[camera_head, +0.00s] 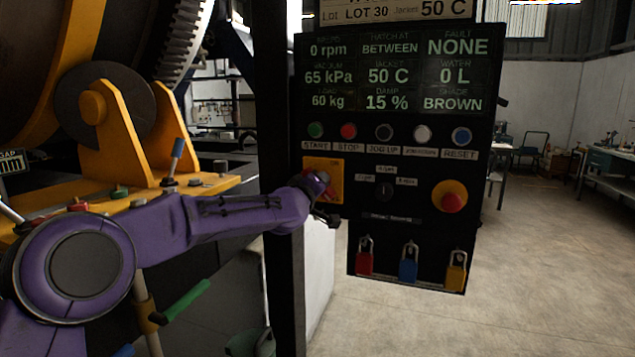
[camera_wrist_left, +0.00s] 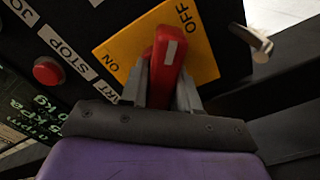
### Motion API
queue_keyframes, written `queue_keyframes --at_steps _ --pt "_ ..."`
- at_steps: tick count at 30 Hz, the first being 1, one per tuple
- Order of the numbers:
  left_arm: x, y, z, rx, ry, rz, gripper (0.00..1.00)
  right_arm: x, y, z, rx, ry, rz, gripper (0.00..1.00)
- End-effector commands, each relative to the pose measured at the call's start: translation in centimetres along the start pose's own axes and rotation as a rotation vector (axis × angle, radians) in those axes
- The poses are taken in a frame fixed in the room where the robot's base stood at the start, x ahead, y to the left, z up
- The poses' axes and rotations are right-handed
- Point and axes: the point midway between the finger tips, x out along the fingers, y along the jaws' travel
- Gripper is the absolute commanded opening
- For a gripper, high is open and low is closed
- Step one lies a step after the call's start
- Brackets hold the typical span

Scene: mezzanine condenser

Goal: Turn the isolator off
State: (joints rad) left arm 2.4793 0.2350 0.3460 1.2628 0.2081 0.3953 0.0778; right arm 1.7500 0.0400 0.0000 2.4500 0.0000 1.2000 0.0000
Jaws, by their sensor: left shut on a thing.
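The isolator is a yellow plate (camera_head: 338,168) with a red handle (camera_head: 323,177), on the black control panel. In the left wrist view the yellow plate (camera_wrist_left: 202,62) carries the words ON and OFF. The red handle (camera_wrist_left: 170,50) has a white mark and stands between the two words. My left gripper (camera_wrist_left: 163,88) has its grey fingers on both sides of the handle and is shut on it. In the head view my left gripper (camera_head: 322,192) covers much of the handle and plate. My right gripper is not in view.
The panel has a row of buttons, including a red stop button (camera_head: 348,131), above the isolator. A red emergency knob (camera_head: 452,202) is to its right. Red, blue (camera_head: 408,270) and yellow padlocks hang below. A dark post (camera_head: 283,120) stands left of the panel.

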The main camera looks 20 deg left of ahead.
Motion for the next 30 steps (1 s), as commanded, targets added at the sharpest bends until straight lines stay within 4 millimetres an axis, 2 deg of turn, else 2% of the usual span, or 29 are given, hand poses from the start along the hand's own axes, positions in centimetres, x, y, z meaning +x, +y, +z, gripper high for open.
queue_keyframes --at_steps 8,23,24,25,30 --pt "-0.01 -0.04 0.05 0.08 -0.002 -0.001 0.0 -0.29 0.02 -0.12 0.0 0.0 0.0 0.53" --pt "-0.01 -0.07 0.09 0.096 -0.002 -0.001 0.0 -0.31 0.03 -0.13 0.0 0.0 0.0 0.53" --pt "-0.01 -0.06 0.09 0.095 -0.002 -0.001 0.43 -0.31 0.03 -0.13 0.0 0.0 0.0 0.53" --pt "-0.01 -0.06 0.08 0.095 -0.002 -0.001 0.51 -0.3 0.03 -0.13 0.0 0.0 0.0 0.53" --pt "0.0 -0.03 0.06 0.093 -0.001 0.0 0.51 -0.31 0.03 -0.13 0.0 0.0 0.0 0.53"
